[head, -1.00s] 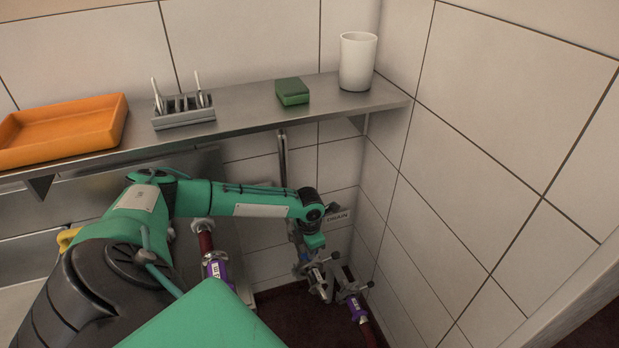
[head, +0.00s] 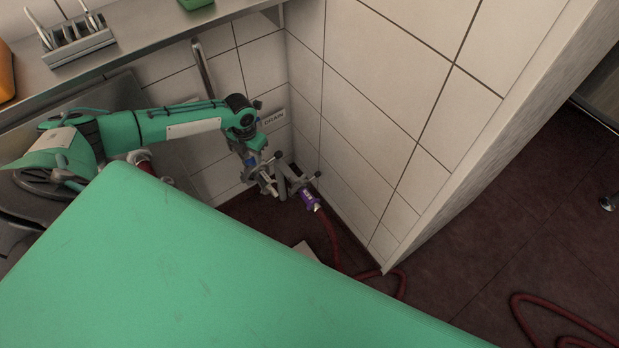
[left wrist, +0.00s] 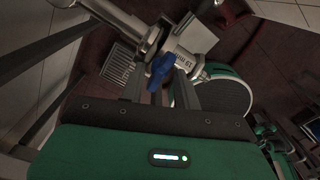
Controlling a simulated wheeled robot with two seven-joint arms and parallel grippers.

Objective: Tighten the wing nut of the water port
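My left gripper (head: 272,186) is low in the corner, beside a grey metal fitting with a purple-banded hose end (head: 309,200). In the left wrist view, a blue wing nut (left wrist: 159,70) sits between the two fingers of my left gripper (left wrist: 160,88). The fingers stand apart, with a gap at the left of the nut; whether the right finger touches it is unclear. Behind the nut is a metal coupling (left wrist: 182,58) with a label too small to read. My right gripper is out of view.
A DRAIN sign (head: 273,119) is on the wall above the fitting. A red hose (head: 333,243) runs along the dark floor past the wall's end. A steel shelf (head: 150,52) with a cutlery rack (head: 78,45) overhangs at the upper left.

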